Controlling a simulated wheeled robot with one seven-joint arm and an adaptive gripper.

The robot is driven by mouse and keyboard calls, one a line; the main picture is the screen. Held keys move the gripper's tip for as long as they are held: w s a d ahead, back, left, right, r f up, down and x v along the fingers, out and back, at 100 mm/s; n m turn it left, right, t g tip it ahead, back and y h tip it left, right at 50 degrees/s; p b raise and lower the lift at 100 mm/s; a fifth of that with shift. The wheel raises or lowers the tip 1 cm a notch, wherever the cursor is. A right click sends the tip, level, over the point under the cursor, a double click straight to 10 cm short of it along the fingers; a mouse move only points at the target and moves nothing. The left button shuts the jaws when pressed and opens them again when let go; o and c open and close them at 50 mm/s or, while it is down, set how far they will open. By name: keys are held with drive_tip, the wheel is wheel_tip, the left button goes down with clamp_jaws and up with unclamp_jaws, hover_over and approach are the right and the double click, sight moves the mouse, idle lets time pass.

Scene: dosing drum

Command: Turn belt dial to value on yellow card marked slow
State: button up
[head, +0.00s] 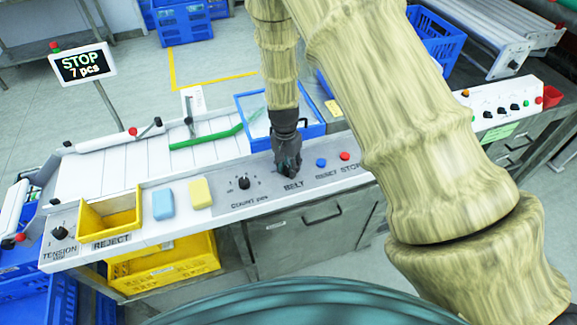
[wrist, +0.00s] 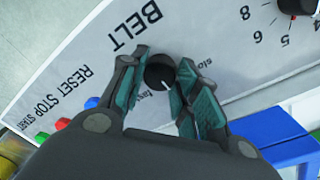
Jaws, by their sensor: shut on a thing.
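My gripper (head: 289,170) points down at the white control panel, over the BELT label. In the wrist view its two teal-padded fingers stand on either side of the black belt dial (wrist: 160,72) and are shut on it. A white pointer line on the dial points toward the lower right of the wrist view, between the small words "fast" and "slow". The gripper hides the dial in the head view. A small yellow-orange card-like piece (head: 333,108) lies behind the panel; I cannot read any writing on it.
A count dial (head: 243,183) stands left of the gripper; blue (head: 321,162) and red (head: 345,156) buttons stand right. Blue and yellow (head: 200,193) blocks and a yellow reject bin (head: 110,212) are further left. A sign (head: 82,65) reads STOP, 7 pcs. A blue tray (head: 310,130) sits behind.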

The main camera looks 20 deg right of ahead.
sight(286, 169)
drive_tip(key=n+b, duration=0.1)
drive_tip(key=n, duration=0.4)
drive_tip(key=n+b, duration=0.1)
drive_tip(key=n, duration=0.4)
drive_tip(key=shift+n+t, duration=0.3)
idle(0.4)
drive_tip(key=o, duration=1)
drive_tip(key=shift+o, duration=0.2)
wheel_tip(286, 169, up, 12)
drive_tip(key=shift+a, duration=0.4)
drive_tip(key=shift+s, duration=0.1)
